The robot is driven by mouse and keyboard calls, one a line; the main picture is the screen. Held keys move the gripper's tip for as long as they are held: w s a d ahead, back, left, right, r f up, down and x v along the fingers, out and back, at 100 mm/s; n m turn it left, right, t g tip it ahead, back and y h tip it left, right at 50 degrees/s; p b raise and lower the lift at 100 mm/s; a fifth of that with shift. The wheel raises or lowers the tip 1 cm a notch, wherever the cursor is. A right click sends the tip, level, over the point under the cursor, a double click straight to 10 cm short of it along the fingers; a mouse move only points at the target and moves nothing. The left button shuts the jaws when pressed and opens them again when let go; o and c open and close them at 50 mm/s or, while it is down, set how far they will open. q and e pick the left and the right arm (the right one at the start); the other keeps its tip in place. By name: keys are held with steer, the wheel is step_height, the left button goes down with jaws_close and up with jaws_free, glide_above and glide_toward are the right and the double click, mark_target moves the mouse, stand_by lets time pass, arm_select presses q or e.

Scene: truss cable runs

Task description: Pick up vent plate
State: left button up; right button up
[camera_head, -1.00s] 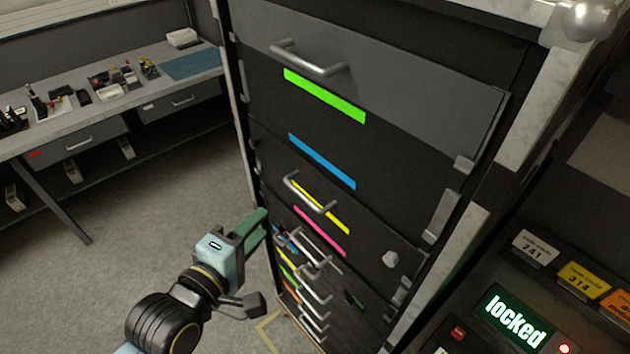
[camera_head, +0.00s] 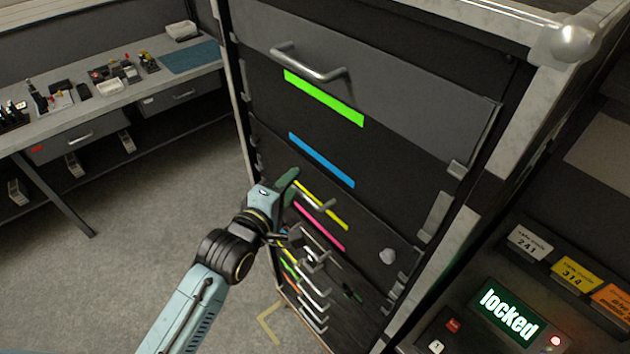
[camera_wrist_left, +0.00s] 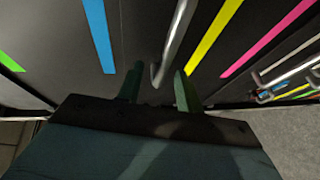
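No vent plate can be made out in either view. My left gripper (camera_head: 292,186) is at the front of the dark drawer cabinet, by the drawer handle (camera_head: 314,195) next to the yellow strip (camera_head: 335,213). In the left wrist view its two green fingers (camera_wrist_left: 158,88) stand apart, with the end of the metal handle (camera_wrist_left: 176,45) showing between or just beyond them. I cannot tell whether they touch the handle. My right gripper is not in view.
The cabinet (camera_head: 400,120) has several handled drawers with coloured strips. A panel reading "locked" (camera_head: 508,312) stands at the right. A workbench (camera_head: 60,125) with small items is at the far left. The grey floor (camera_head: 160,215) between is clear.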

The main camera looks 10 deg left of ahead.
arm_select(q)
jaws_close()
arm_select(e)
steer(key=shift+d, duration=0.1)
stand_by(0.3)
arm_select(q)
steer(key=shift+s+r, duration=0.1)
steer(key=shift+r, duration=0.1)
